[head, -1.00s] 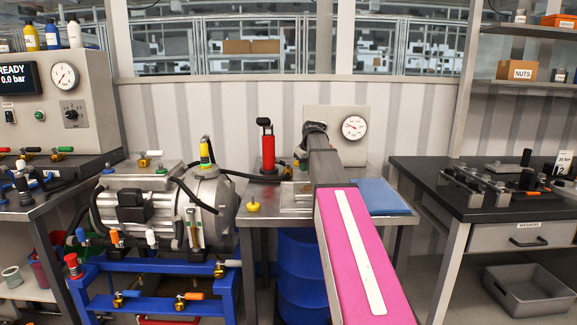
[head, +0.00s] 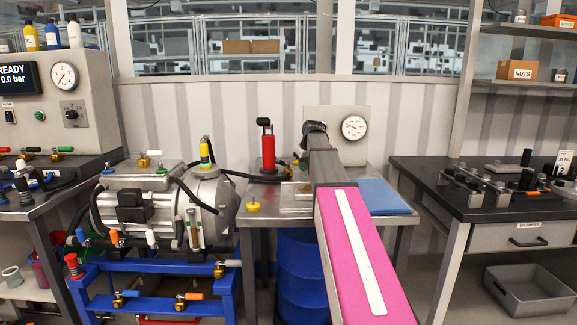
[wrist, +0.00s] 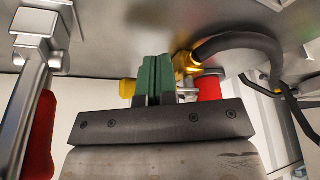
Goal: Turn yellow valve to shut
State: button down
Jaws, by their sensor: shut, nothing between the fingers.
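My gripper (wrist: 154,80) is shut and empty, its green fingers together in the wrist view. A yellow handle end (wrist: 127,88) shows just left of the fingers, partly hidden behind them. A brass fitting (wrist: 187,62) with a black hose is just right of the fingers. I cannot tell whether the fingers touch the yellow handle, nor its exact angle. In the head view my arm reaches over the middle steel table and hides the gripper and most of this valve.
A red hand pump (head: 268,150) stands left of my arm, and a gauge panel (head: 353,127) behind it. A blue mat (head: 384,196) lies at right. In the wrist view, a red-handled metal part (wrist: 38,140) is at left and a red part (wrist: 209,88) close right.

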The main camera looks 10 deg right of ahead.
jog(key=w+a+v, duration=0.1)
jog(key=v, duration=0.6)
jog(key=shift+d+r, duration=0.35)
jog(key=shift+s, duration=0.1)
